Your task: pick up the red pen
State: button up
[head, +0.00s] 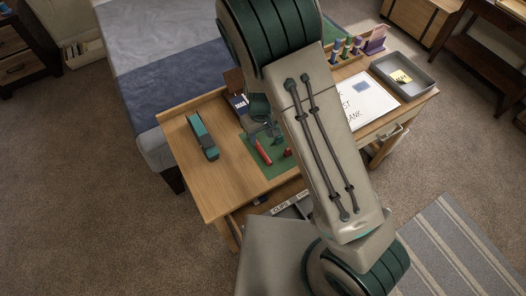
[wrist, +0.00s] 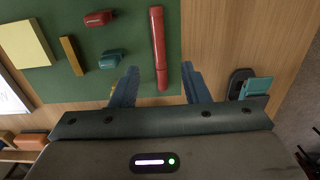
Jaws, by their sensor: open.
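The red pen (wrist: 158,50) lies on the green blotter (wrist: 200,22) in the wrist view, pointing away from my gripper. Its near end sits between the two finger tips in the picture. My gripper (wrist: 157,82) is open, with one finger on each side of the pen and nothing held. I cannot tell how high the fingers are above the blotter. In the head view the pen (head: 263,152) lies on the blotter (head: 284,167), left of my arm. My gripper (head: 262,134) is partly hidden there, close to the pen.
In the wrist view, a red item (wrist: 98,18), a teal item (wrist: 110,60), a yellow-brown bar (wrist: 71,55) and a yellow pad (wrist: 25,42) lie left of the pen. A stapler-like teal object (head: 203,136) and a grey tray (head: 404,73) are on the desk.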

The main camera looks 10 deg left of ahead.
aim_at(262, 150)
jog(key=shift+w+f+p, duration=0.1)
jog(key=shift+f+p, duration=0.45)
jog(key=shift+f, duration=3.55)
grip_shut()
